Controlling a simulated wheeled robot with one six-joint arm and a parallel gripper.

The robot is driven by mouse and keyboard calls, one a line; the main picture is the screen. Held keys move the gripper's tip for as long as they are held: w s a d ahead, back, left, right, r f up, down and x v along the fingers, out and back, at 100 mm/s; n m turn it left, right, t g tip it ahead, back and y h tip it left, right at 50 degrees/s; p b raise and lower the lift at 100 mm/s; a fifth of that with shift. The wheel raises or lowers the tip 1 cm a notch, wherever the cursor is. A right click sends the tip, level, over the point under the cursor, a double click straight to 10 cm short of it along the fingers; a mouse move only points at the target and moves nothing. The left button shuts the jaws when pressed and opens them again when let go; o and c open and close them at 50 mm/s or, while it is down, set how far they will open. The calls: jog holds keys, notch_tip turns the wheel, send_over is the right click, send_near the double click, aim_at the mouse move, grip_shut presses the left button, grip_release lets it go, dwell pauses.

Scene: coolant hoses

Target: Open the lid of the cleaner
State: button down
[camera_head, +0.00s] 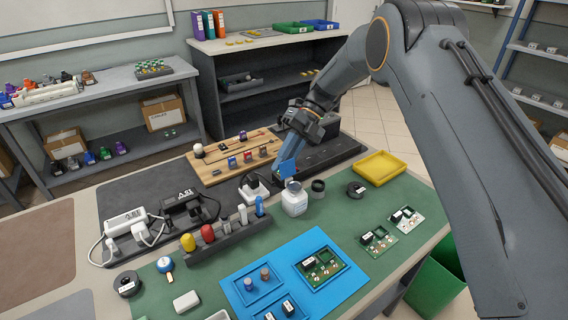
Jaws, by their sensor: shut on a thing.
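The cleaner looks to be the white bottle (294,202), upright on the green mat near the middle of the bench. A greyish top shows at its neck. My gripper (288,172) reaches down from the upper right, with its blue fingers at the bottle's top. It is shut on what seems to be the lid. The fingers hide most of the lid, so I cannot tell whether it sits on the neck or is raised.
A dark round cup (318,188) stands close to the bottle's right. A yellow tray (380,167) is further right. A white plug-like block (254,190) is close on the left, beside a grey rack (225,235) with several tools. A blue tray (285,275) lies in front.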

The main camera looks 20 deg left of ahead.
jog(key=c, duration=1.7)
grip_release()
jog(key=shift+s, duration=0.1)
jog(key=b+v, duration=0.3)
jog(key=v, duration=0.4)
jog(key=shift+w+d+r, duration=0.1)
jog(key=shift+w+r, duration=0.15)
